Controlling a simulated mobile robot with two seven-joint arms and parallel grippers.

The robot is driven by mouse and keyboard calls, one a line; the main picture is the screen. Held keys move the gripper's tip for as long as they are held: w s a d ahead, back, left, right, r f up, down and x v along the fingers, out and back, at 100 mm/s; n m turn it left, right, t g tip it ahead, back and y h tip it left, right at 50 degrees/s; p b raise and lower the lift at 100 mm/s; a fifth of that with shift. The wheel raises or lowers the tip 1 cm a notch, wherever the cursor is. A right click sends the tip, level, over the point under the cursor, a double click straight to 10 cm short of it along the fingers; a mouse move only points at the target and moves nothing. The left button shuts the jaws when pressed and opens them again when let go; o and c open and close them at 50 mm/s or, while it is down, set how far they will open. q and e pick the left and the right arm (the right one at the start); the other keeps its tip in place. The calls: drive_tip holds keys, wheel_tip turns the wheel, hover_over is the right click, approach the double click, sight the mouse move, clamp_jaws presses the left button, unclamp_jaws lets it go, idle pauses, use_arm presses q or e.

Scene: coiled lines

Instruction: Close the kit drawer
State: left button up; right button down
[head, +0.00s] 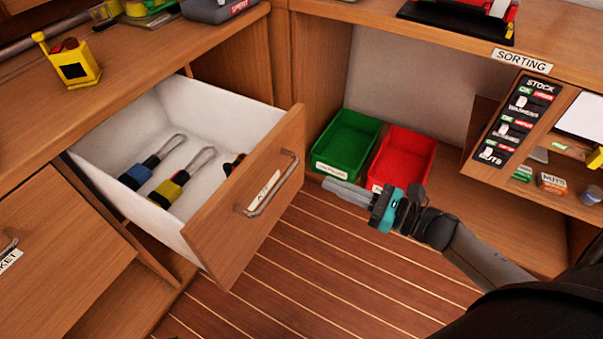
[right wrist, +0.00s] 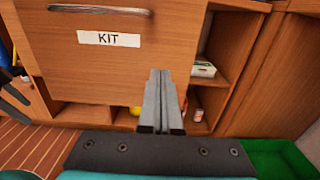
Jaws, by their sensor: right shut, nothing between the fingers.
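The kit drawer (head: 246,200) stands pulled open, its white inside showing tools with blue and yellow grips and metal loops. A metal handle (head: 271,184) and a label sit on its wooden front. In the right wrist view the drawer front (right wrist: 135,70) with the KIT label fills the upper left, its handle (right wrist: 99,10) at the top edge. My right gripper (head: 328,184) is shut and empty, to the right of the drawer front and apart from it in the head view. In the wrist view its fingers (right wrist: 160,75) point toward the front's lower right part.
A green bin (head: 346,138) and a red bin (head: 404,151) stand behind my right gripper. A yellow device (head: 68,62) sits on the left counter. A sorting shelf (head: 510,130) is at the right. The planked floor (head: 300,270) before the drawer is clear.

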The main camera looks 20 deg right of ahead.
use_arm(q)
drive_tip(key=r, duration=0.1)
drive_tip(key=w+r+b, duration=0.1)
drive_tip(key=r, duration=0.1)
drive_tip(key=shift+r+t, duration=0.2)
drive_tip(key=shift+t, duration=0.1)
use_arm(e)
drive_tip(key=x, duration=0.7)
drive_tip(key=shift+w+a, duration=0.2)
drive_tip(key=shift+w, duration=0.1)
